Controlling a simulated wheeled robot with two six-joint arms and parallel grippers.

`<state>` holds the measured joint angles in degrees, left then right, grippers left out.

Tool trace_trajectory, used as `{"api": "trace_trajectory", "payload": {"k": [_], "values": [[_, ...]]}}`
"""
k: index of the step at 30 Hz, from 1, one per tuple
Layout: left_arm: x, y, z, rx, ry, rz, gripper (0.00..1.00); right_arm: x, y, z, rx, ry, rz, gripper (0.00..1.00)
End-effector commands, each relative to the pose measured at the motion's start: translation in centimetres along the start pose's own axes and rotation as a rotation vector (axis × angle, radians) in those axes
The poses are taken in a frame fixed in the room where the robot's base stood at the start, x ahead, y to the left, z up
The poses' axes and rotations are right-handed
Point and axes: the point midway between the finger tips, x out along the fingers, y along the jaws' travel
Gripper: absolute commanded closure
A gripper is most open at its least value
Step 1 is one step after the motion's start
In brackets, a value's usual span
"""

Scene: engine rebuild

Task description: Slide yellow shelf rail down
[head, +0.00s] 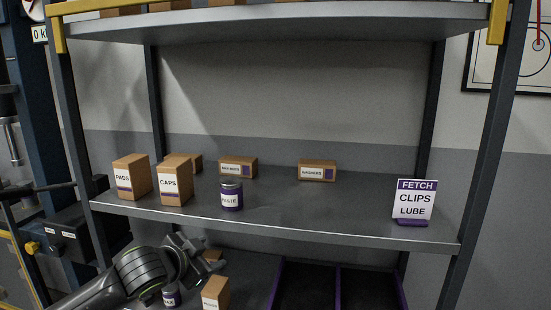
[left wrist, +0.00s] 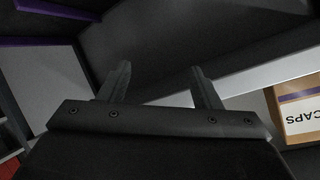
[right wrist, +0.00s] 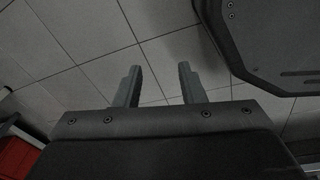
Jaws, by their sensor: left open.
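The yellow shelf rail (head: 88,6) shows at the top of the head view, at the front of the upper shelf. Its left end piece (head: 58,36) and right end piece (head: 497,22) hang by the posts; its middle is out of frame. My left gripper (head: 207,254) is below the middle shelf's front edge, well under the rail, open and empty; its spread fingers show in the left wrist view (left wrist: 160,82). My right gripper (right wrist: 158,85) is open and empty over a tiled floor, and is not in the head view.
The middle shelf (head: 290,205) holds a PADS box (head: 131,178), a CAPS box (head: 174,182), a purple can (head: 231,195), several smaller boxes and a FETCH sign (head: 414,200). Below, a box (head: 215,292) and a small can (head: 171,297) stand close to my left arm.

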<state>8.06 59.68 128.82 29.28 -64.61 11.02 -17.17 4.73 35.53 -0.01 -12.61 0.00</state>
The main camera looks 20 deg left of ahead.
Motion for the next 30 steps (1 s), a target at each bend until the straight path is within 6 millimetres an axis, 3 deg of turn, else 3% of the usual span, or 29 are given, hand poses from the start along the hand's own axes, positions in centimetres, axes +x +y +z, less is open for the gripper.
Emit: {"api": "trace_trajectory", "payload": {"k": [1, 5, 11, 18, 24, 27, 30], "values": [[-1.5, -0.9, -2.7, 0.052, 0.041, -0.011, 0.42, 0.1, -0.1, 0.0, 0.000, 0.000, -0.001, 0.64], [-4.0, -3.8, -8.5, 0.118, 0.131, -0.041, 0.42, 0.1, -0.1, -0.2, 0.000, 0.003, -0.001, 0.64], [-9.7, -8.9, -17.8, 0.197, 0.278, -0.116, 0.42, 0.1, -0.5, 0.0, 0.003, 0.000, -0.006, 0.64], [-20.1, -13.3, -27.2, 0.261, 0.442, -0.230, 0.42, 0.0, -0.9, 0.5, 0.005, -0.007, -0.010, 0.64], [-29.7, -14.8, -32.3, 0.284, 0.559, -0.325, 0.42, 0.1, -0.3, 0.1, 0.002, -0.001, -0.004, 0.64], [-33.1, -15.1, -33.6, 0.285, 0.598, -0.356, 0.42, 0.1, -0.2, 0.1, 0.001, -0.001, -0.002, 0.64], [-35.1, -15.1, -34.2, 0.284, 0.621, -0.375, 0.42, 0.1, -0.2, 0.1, 0.001, -0.001, -0.002, 0.64]]}}
